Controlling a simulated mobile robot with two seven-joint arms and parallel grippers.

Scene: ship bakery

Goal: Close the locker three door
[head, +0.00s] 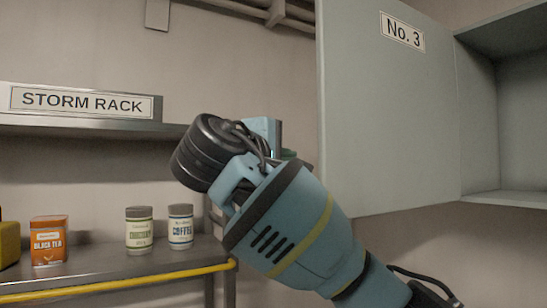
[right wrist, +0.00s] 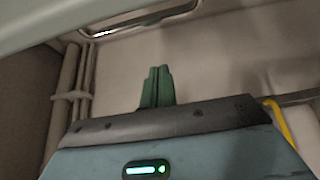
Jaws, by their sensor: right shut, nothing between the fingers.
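The locker three door (head: 388,125) is a grey-green panel with a "No. 3" label at its top. It stands open at the right of the head view, swung out to the left of the locker (head: 510,125), whose inside shows. My right gripper (head: 288,154) is just left of the door's free edge, mostly hidden behind my wrist. In the right wrist view its green fingers (right wrist: 155,88) are together and empty. I cannot tell whether the gripper touches the door. My left gripper is out of view.
A storm rack (head: 85,122) hangs on the left wall. Below it, a metal counter (head: 110,268) with a yellow rail holds an orange black tea tin (head: 48,240), a coffee jar (head: 180,227) and another jar (head: 139,230). Pipes (right wrist: 75,95) run along the wall in the right wrist view.

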